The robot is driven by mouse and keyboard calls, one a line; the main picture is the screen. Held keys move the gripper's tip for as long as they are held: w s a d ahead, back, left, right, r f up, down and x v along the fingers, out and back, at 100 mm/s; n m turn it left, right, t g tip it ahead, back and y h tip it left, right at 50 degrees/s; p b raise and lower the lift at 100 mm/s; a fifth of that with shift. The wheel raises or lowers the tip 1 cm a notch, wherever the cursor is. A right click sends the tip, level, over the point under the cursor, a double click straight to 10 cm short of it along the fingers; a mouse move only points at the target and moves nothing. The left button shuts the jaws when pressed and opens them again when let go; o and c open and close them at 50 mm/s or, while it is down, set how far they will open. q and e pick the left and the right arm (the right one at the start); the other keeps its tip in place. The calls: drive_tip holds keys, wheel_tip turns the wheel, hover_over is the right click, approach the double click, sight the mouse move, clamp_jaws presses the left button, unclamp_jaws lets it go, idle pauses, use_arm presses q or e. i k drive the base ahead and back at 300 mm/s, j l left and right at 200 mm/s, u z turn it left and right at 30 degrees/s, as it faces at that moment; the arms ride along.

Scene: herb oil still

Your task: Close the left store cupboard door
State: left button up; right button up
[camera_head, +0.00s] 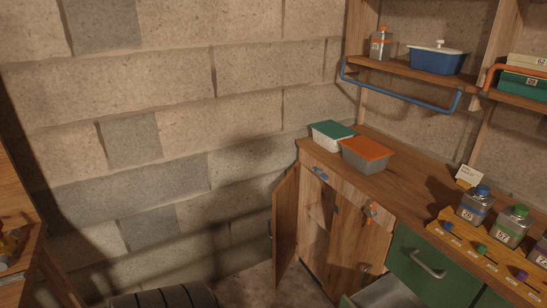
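The store cupboard (352,243) is a wooden unit under the counter, against the stone wall. Its left door (284,228) stands open, swung out from the cupboard's left end, and shows as a narrow upright panel. A small dark fitting, perhaps its handle, shows at the door's left edge. A blue handle (319,173) and an orange handle (370,210) sit high on the cupboard front. Neither of my grippers is in view, and nothing visible touches the door.
A grey open drawer or tray (385,292) juts out at the bottom, beside a green drawer (430,268). Lidded boxes (367,153) and a bottle rack (485,252) stand on the counter (405,191). A wooden table (18,265) is at left.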

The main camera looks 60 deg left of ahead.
sight(285, 196)
drive_tip(key=j, duration=0.5)
drive_tip(key=j+u, duration=0.1)
drive_tip(key=j, duration=0.4)
drive_tip(key=i+j, duration=0.1)
drive_tip(key=j, duration=0.4)
drive_tip(key=j+u, duration=0.1)
drive_tip(key=j, duration=0.4)
drive_tip(key=i+j, duration=0.15)
drive_tip(key=j, duration=0.35)
drive_tip(key=j+u, duration=0.15)
drive_tip(key=j, duration=0.35)
drive_tip(key=i+j, duration=0.15)
drive_tip(key=j, duration=0.3)
drive_tip(key=i+j+u, duration=0.1)
drive_tip(key=j, duration=0.4)
drive_tip(key=l+u, duration=0.1)
drive_tip(key=l, duration=0.15)
drive_tip(key=k, duration=0.05)
